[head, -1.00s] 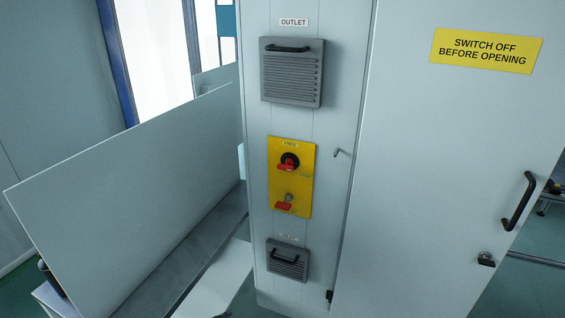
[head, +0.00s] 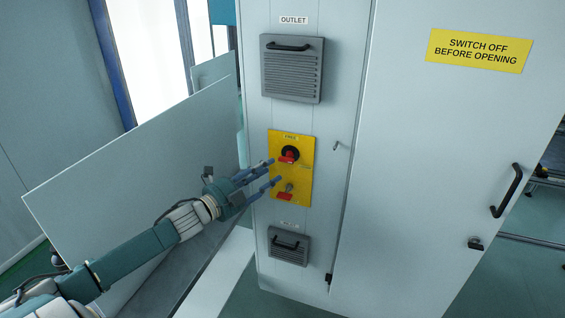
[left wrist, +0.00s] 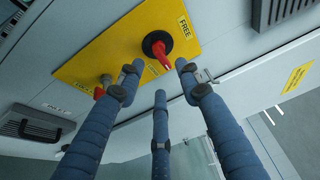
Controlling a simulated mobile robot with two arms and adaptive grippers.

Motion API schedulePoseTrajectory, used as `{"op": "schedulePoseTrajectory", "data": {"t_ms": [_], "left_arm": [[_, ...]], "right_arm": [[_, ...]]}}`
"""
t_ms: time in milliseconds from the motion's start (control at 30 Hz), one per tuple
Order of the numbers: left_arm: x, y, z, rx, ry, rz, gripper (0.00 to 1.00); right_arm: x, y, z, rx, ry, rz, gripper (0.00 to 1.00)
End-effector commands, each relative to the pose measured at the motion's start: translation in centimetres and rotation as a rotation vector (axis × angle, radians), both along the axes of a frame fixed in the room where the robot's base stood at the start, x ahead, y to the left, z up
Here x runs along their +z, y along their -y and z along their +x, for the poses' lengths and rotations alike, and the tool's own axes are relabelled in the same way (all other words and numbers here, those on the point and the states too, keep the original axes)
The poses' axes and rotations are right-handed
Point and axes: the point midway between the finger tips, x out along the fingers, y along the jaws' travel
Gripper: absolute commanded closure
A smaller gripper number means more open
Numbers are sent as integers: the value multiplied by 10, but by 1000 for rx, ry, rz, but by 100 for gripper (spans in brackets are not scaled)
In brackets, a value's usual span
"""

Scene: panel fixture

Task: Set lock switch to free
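The yellow switch panel (head: 306,172) is on the narrow cabinet face. Its upper switch (head: 289,155) has a red handle on a black disc, below a FREE label (left wrist: 184,27). The lower switch (head: 290,187) is a grey stud with a red piece below it. It also shows in the left wrist view (left wrist: 105,79). My left gripper (head: 272,171) is open and empty, its fingers pointing at the panel from the left. In the left wrist view, a fingertip appears close to the red handle (left wrist: 162,55); I cannot tell whether they touch. My right gripper is out of view.
An OUTLET vent (head: 291,75) is above the panel and a smaller vent (head: 288,246) below. The cabinet door (head: 420,150) with a black handle (head: 507,190) is at right. A large pale sheet (head: 140,165) stands to the left, behind my arm.

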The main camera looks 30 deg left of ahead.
Motion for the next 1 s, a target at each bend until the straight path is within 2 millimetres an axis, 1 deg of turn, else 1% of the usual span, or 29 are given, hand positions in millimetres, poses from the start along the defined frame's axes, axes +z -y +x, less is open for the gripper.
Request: {"op": "schedulePoseTrajectory", "data": {"t_ms": [33, 200, 400, 600, 867, 900, 967, 1000], "left_arm": [[4, 1, 9, 1, 4, -2, 65], [4, 4, 34, 2, 2, -1, 65], [2, 8, 56, 2, 1, -3, 65], [0, 11, 66, 0, -1, -1, 65], [-1, 11, 67, 0, -2, -1, 65], [-1, 11, 67, 0, -1, -1, 67], [-1, 11, 67, 0, -2, -1, 79], [-1, 11, 67, 0, -2, -1, 86]], "right_arm": [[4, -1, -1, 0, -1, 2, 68], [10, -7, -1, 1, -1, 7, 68], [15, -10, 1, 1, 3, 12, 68], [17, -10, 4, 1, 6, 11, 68], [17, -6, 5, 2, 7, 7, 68], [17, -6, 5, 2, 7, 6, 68], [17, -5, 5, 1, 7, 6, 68], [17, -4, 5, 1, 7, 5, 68]]}}
